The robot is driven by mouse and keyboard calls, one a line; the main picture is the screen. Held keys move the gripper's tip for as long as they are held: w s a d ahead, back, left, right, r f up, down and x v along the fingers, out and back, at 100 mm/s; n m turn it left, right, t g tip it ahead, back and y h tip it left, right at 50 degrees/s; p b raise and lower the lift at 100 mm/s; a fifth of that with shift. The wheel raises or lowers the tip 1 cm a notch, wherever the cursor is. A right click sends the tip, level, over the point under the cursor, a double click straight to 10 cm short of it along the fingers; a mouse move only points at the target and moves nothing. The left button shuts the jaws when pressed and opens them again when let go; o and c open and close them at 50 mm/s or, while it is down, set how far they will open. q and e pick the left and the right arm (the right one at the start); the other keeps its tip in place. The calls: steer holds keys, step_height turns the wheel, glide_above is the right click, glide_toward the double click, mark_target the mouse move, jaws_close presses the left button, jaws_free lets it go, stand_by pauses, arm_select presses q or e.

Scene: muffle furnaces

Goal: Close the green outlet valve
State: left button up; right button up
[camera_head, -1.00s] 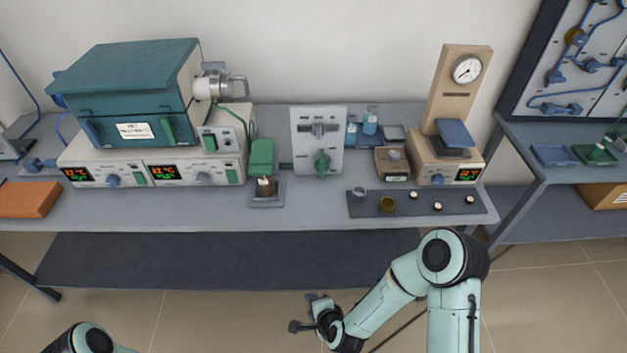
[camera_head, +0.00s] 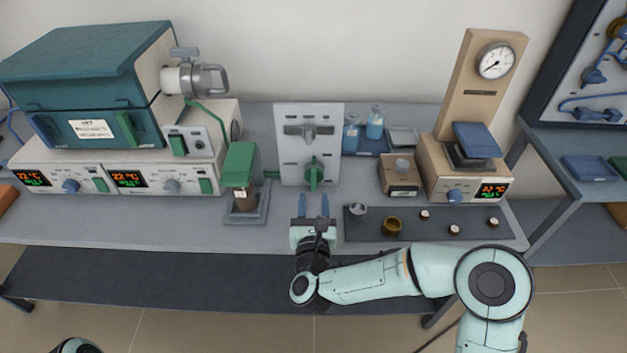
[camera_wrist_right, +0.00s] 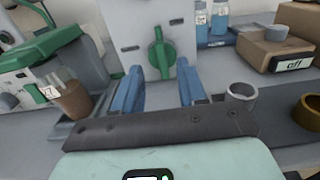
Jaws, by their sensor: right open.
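The green outlet valve (camera_head: 314,174) is a green handle low on the upright grey panel (camera_head: 291,150). In the head view a green pipe joins the panel's left side at about the valve's height. The valve's handle (camera_wrist_right: 158,52) stands roughly upright in the right wrist view. My right gripper (camera_head: 313,204) is open and empty in front of the panel, just below and short of the valve. Its two blue fingers (camera_wrist_right: 160,90) point toward the panel, with the valve between their lines and apart from them. My left gripper is out of view.
A green-topped device (camera_head: 240,165) stands left of the panel. A dark mat (camera_head: 365,232) with small cups lies right of my gripper. A grey handle (camera_head: 308,130) sits above the valve.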

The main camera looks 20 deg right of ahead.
mark_target(314, 176)
steer(key=x, duration=0.7)
steer(key=shift+w+d+f, duration=0.1)
steer(key=shift+w, duration=0.2)
jaws_close()
